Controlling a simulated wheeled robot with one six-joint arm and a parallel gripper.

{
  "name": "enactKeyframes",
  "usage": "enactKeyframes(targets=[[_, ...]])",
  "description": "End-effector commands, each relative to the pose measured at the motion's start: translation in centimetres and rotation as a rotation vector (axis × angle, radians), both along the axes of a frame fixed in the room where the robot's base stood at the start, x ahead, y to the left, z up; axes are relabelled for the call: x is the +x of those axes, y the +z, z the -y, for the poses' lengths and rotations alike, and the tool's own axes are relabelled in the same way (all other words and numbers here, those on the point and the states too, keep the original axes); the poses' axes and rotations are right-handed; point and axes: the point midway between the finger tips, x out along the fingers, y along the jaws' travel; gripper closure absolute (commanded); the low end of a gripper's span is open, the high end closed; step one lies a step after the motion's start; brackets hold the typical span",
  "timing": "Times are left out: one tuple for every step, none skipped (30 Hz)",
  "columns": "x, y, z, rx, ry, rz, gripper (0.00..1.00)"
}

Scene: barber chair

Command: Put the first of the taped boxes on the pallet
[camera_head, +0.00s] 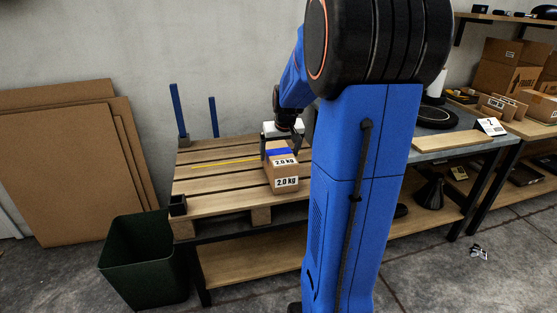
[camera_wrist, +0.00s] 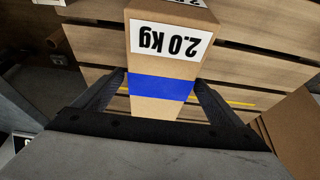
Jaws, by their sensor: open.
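A brown cardboard box (camera_head: 283,173) with white "2.0 kg" labels and a blue tape band stands on the right part of the slatted wooden pallet (camera_head: 215,204). In the wrist view, the box (camera_wrist: 170,62) lies between the two dark fingers of my gripper (camera_wrist: 160,82), with the blue band at finger level. My gripper (camera_head: 281,143) is open around the box's top from above; whether a finger touches it I cannot tell. The pallet slats (camera_wrist: 245,42) show beyond the box. My arm hides the area right of the box in the head view.
Blue posts (camera_head: 179,112) rise at the pallet's back left, and a black corner bracket (camera_head: 178,205) sits at its front left. A yellow line (camera_head: 225,163) crosses the slats. A green bin (camera_head: 145,260) stands below left. A grey-topped bench (camera_head: 440,150) with boards is at right.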

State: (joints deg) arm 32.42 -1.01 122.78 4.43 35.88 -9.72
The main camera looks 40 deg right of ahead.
Motion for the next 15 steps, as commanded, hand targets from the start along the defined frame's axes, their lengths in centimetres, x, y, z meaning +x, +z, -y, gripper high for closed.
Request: enactKeyframes(targets=[[-0.4, 1.0, -0.2, -0.002, 0.000, 0.002, 0.09], [-0.5, 1.6, -0.2, -0.002, 0.000, 0.002, 0.09], [-0.8, 2.3, -0.4, -0.002, 0.000, 0.002, 0.09], [-1.0, 2.7, -0.5, -0.002, 0.000, 0.001, 0.09], [-1.2, 3.2, -0.5, -0.002, 0.000, 0.001, 0.09], [-1.4, 3.7, -0.7, -0.001, 0.000, 0.000, 0.09], [-1.5, 4.1, -0.7, -0.002, 0.000, 0.001, 0.09], [-1.6, 4.5, -0.8, -0.002, 0.000, 0.002, 0.09], [-1.8, 4.9, -0.8, -0.001, 0.000, 0.000, 0.09], [-1.9, 5.1, -0.9, -0.001, 0.000, 0.000, 0.09], [-2.0, 5.4, -0.9, -0.001, 0.000, 0.000, 0.09], [-2.1, 5.6, -1.0, -0.001, 0.000, 0.000, 0.09], [-2.2, 5.8, -1.0, -0.001, 0.000, 0.000, 0.09], [-2.2, 5.9, -1.1, 0.000, 0.000, 0.000, 0.09], [-2.3, 6.1, -1.3, -0.001, 0.002, 0.000, 0.09]])
